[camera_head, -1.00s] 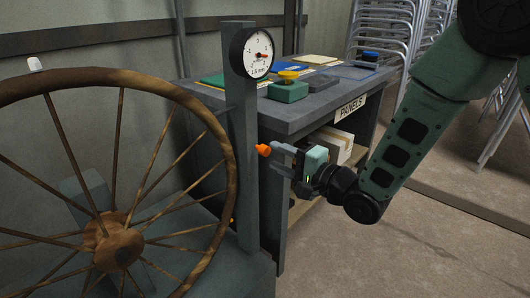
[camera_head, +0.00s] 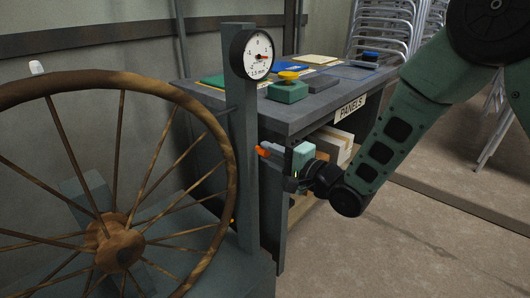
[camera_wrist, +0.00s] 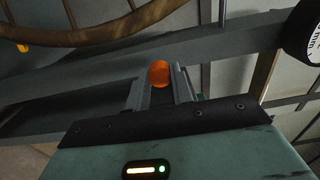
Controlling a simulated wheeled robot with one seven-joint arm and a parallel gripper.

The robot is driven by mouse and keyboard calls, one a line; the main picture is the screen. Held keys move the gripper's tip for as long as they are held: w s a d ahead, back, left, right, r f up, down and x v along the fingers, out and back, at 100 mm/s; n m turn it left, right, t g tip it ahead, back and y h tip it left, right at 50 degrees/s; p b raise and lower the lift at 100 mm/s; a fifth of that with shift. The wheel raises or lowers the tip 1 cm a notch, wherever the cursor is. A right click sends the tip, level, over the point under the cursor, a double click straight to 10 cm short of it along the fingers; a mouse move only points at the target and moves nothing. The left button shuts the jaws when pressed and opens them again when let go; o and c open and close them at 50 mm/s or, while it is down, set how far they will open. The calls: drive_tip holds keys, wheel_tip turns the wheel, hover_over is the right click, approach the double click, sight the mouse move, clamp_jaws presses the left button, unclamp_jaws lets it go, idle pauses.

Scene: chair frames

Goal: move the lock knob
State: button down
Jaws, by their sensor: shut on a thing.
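The orange lock knob (camera_head: 262,152) sticks out from the right side of the grey upright post (camera_head: 243,190) that carries the dial gauge (camera_head: 258,54). My gripper (camera_head: 268,151) is at the knob, with its fingers around it. In the wrist view the knob (camera_wrist: 159,73) sits between the two grey fingertips (camera_wrist: 160,82), and the gripper is shut on it. The fingers partly cover the knob in the head view.
A large wooden spoked wheel (camera_head: 118,245) stands left of the post. Behind is a grey panel bench (camera_head: 310,118) with coloured blocks on top and boxes on its shelf (camera_head: 333,145). Stacked metal chairs (camera_head: 385,30) stand at the back right. The floor at the right is open.

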drive_tip(key=shift+w+a, duration=0.4)
drive_tip(key=shift+a, duration=0.1)
drive_tip(key=c, duration=1.1)
unclamp_jaws()
drive_tip(key=shift+c, duration=0.2)
drive_tip(key=shift+d, duration=0.1)
drive_tip(key=p+v, duration=0.3)
drive_tip(key=v, duration=1.4)
drive_tip(key=s+d+r+n+g+h, duration=0.1)
drive_tip(key=s+d+n+g+h, duration=0.1)
drive_tip(key=s+n+g+h, duration=0.75)
drive_tip(key=s+d+r+n+g+h, duration=0.2)
drive_tip(key=s+n+h, duration=0.3)
drive_tip(key=s, duration=0.9)
wheel_tip(320, 180, up, 29)
drive_tip(key=p, duration=2.9)
drive_tip(key=shift+w+n+y, duration=0.15)
drive_tip(key=shift+n+y, duration=0.2)
drive_tip(key=shift+y, duration=0.1)
